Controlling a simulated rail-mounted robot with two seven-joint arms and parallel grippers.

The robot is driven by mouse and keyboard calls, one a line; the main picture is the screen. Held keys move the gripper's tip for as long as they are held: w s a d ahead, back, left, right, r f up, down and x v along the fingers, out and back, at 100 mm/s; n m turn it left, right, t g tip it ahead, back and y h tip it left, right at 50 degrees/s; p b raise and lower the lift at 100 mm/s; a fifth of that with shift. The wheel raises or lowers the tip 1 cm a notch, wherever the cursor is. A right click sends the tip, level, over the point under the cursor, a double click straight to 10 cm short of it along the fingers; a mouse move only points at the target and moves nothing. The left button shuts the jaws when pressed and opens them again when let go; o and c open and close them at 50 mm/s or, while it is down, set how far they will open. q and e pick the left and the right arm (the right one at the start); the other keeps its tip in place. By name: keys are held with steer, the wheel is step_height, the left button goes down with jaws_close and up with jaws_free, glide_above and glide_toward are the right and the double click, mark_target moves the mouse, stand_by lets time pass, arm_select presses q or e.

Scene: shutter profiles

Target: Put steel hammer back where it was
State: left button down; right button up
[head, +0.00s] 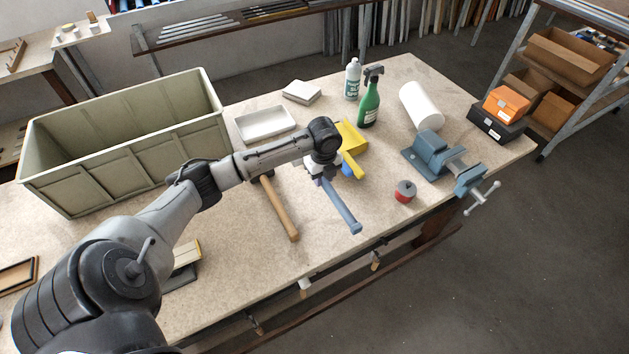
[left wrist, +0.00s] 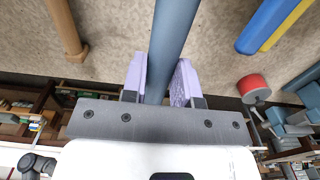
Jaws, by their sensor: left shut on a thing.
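A blue-grey tool handle (head: 342,208), which looks like that of the steel hammer, slants toward the front of the bench. Its head is hidden behind my gripper and arm. My left gripper (head: 321,178) is shut on this handle. In the left wrist view the handle (left wrist: 171,35) runs between the two pale purple finger pads (left wrist: 163,80). I cannot tell whether the tool touches the bench. A wooden-handled hammer (head: 280,208) lies to the left, its head partly covered by my arm; its handle also shows in the left wrist view (left wrist: 66,25). My right gripper is not in view.
A yellow dustpan-like thing (head: 351,137) and a blue handle lie just right of my gripper. A red tin (head: 405,192), a blue vise (head: 437,155), a green spray bottle (head: 369,105) and a white roll (head: 421,105) stand further right. A large bin (head: 75,180) is at left.

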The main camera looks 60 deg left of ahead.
arm_select(q)
steer(key=b, duration=0.1)
glide_above(304, 182)
step_height(304, 182, down, 6)
steer(key=shift+s+r, duration=0.1)
steer(key=shift+f, duration=2.05)
steer(key=shift+f+b, duration=0.1)
steer(key=shift+b, duration=0.2)
steer(key=c, duration=1.3)
jaws_free()
steer(key=shift+f, duration=0.1)
steer(key=shift+c, duration=0.2)
steer(key=o, duration=0.5)
steer(key=shift+c, duration=0.2)
steer(key=shift+r, duration=0.35)
step_height(304, 182, up, 12)
steer(key=shift+f+p, duration=0.15)
steer(key=shift+p, duration=0.55)
